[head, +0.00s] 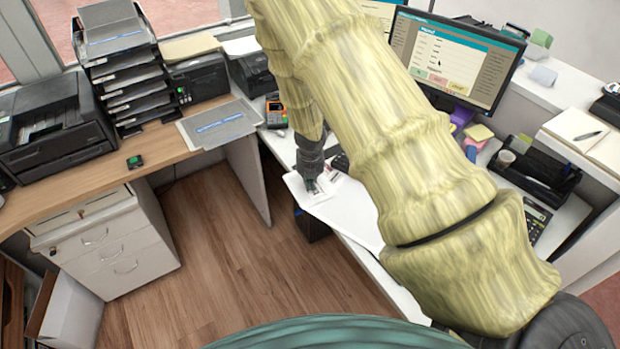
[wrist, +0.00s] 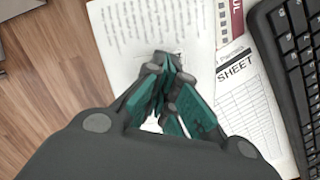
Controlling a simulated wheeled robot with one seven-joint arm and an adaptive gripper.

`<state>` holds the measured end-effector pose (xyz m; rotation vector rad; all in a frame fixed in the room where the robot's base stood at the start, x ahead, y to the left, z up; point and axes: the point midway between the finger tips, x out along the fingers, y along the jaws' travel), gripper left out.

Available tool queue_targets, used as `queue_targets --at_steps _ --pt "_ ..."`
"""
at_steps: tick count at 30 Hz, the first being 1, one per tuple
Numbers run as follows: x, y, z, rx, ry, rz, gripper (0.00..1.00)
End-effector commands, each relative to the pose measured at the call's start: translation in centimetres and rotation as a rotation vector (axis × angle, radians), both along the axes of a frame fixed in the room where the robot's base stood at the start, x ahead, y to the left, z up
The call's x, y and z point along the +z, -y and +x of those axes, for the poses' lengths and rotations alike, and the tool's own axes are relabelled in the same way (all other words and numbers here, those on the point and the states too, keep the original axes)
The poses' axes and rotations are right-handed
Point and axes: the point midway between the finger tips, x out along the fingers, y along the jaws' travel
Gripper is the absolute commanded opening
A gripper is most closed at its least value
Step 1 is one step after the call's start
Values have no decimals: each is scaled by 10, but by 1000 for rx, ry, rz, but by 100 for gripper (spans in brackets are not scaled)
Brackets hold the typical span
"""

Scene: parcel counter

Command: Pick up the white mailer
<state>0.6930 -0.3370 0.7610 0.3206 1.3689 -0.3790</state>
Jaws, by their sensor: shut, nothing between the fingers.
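My gripper (head: 311,186) points down at the white counter by the window-side corner. In the wrist view its teal fingers (wrist: 172,85) are shut with nothing between them. They are over a white sheet with printed lines (wrist: 125,35), which also shows in the head view (head: 296,187). I cannot tell whether the fingertips touch it. No item is clearly recognisable as a white mailer. A flat pale grey packet with a blue strip (head: 225,122) lies on the wooden desk, away from my gripper. My arm hides part of the counter.
In the wrist view a form marked SHEET (wrist: 240,95), a red-edged card (wrist: 229,20) and a black keyboard (wrist: 292,60) lie to the right. A card terminal (head: 276,113), a monitor (head: 452,62) and a printer (head: 50,125) stand around. Wooden floor (head: 220,250) is open below.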

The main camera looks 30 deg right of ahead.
Motion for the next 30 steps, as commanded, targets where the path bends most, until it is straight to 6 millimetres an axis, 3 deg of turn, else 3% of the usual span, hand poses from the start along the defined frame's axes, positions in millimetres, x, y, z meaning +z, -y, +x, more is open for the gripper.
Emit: queue_targets --at_steps 6,15,30 --pt "-7 -2 -6 1 -12 3 0" --pt "11 -1 -5 0 -10 3 0" --pt "9 -1 -13 -9 -10 5 0"
